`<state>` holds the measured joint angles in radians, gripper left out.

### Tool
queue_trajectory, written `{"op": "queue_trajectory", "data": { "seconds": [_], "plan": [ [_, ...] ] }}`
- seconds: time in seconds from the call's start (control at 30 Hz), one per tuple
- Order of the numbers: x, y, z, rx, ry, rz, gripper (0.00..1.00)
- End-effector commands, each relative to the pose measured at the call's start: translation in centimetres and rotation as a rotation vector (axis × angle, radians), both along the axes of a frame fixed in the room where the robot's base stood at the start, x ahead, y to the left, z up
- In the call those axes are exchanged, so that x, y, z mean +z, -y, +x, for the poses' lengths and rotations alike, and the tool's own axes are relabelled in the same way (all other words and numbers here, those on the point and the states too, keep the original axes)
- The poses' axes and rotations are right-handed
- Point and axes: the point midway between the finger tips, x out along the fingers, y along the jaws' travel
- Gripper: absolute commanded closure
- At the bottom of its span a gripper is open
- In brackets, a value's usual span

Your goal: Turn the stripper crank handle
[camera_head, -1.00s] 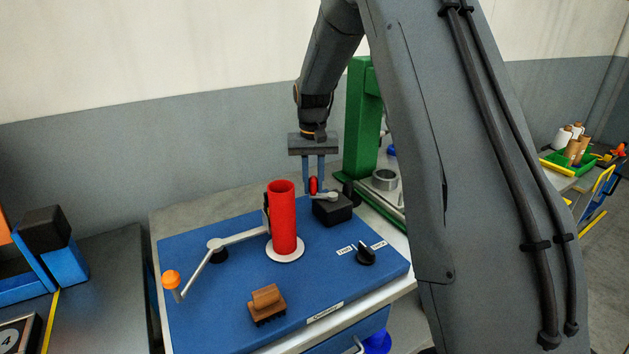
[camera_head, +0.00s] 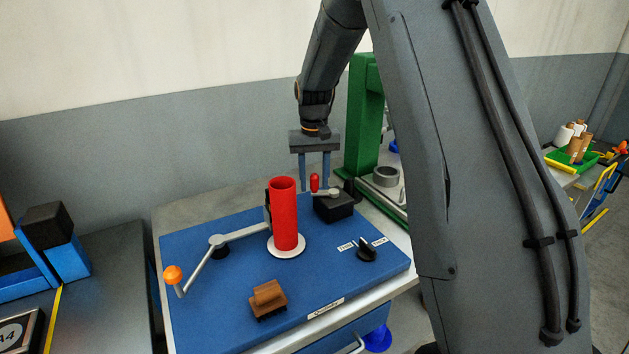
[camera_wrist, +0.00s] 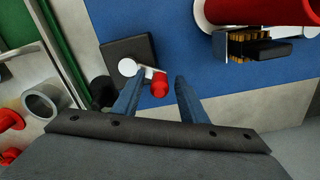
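The stripper crank is a small grey arm with a red handle (camera_head: 314,183) on a black box (camera_head: 334,206) at the back right of the blue machine top. The red handle also shows in the wrist view (camera_wrist: 160,86), with the crank's pale arm running left to a round hub on the black box. My gripper (camera_head: 314,186) points down at the crank. Its blue fingers are open, one on each side of the red handle, with gaps visible in the head view. In the wrist view the handle lies between the fingertips (camera_wrist: 154,90).
A red cylinder (camera_head: 284,212) stands on a white disc left of the crank. A grey lever with an orange knob (camera_head: 173,274), a brown brush-like block (camera_head: 268,299) and a black selector knob (camera_head: 367,251) are on the blue top (camera_head: 215,315). A green post (camera_head: 362,120) rises behind.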

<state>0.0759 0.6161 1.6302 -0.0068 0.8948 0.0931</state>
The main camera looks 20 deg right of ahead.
Motion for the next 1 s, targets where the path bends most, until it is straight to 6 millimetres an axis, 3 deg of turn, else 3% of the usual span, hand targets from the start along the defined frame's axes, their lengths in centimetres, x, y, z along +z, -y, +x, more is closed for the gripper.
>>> {"op": "queue_trajectory", "data": {
  "seconds": [0.27,0.7,1.0],
  "plan": [
    [0.9,0.0,0.1,-0.001,0.002,0.0,0.61],
    [7.1,-0.1,0.1,0.0,0.002,0.0,0.61],
    [7.8,-0.1,0.0,0.0,0.0,0.0,0.61]
  ]
}}
